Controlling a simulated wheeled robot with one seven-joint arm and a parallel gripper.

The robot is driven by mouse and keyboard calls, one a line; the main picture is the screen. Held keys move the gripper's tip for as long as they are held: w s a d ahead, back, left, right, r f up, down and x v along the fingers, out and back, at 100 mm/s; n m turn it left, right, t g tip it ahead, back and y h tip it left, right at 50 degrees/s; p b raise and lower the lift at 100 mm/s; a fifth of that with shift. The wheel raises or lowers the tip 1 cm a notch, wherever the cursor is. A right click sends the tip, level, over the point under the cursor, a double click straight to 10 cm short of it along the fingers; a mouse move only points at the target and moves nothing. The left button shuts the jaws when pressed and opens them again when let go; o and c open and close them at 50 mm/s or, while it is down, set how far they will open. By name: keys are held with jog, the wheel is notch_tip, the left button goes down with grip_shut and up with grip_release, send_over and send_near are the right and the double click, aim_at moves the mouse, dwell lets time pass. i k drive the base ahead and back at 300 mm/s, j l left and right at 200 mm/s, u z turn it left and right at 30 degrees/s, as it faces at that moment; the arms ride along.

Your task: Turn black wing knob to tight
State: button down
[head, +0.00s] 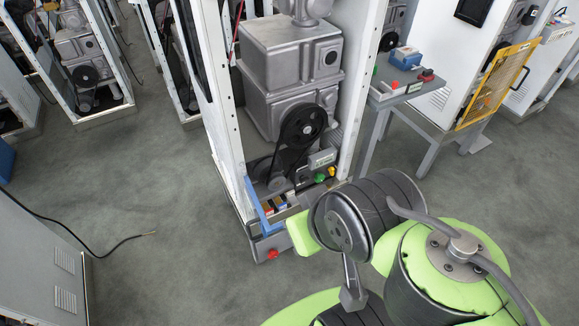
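The open dispenser cabinet (368,85) stands in the middle of the head view, with a grey pump housing (285,60) inside. A black pulley and belt (303,127) sit below the housing. Low in the cabinet are a grey fitting (322,158) and small yellow, green and red parts near its right post. I cannot make out the black wing knob among these small parts. My green and black arm reaches in from the lower right, its bulky joint in front of the cabinet's lower right corner. My gripper does not show; the arm may hide it.
A small grey table (402,92) with a blue box (405,57) stands right of the cabinet. A yellow mesh guard (497,85) is farther right. A grey cabinet (40,265) and a loose black cable (100,255) are at lower left. The floor between is clear.

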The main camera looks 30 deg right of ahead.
aim_at(303, 179)
jog(key=l+u, duration=1.25)
jog(key=k+l+u, duration=0.1)
jog(key=l+u, duration=0.15)
jog(key=u, duration=0.2)
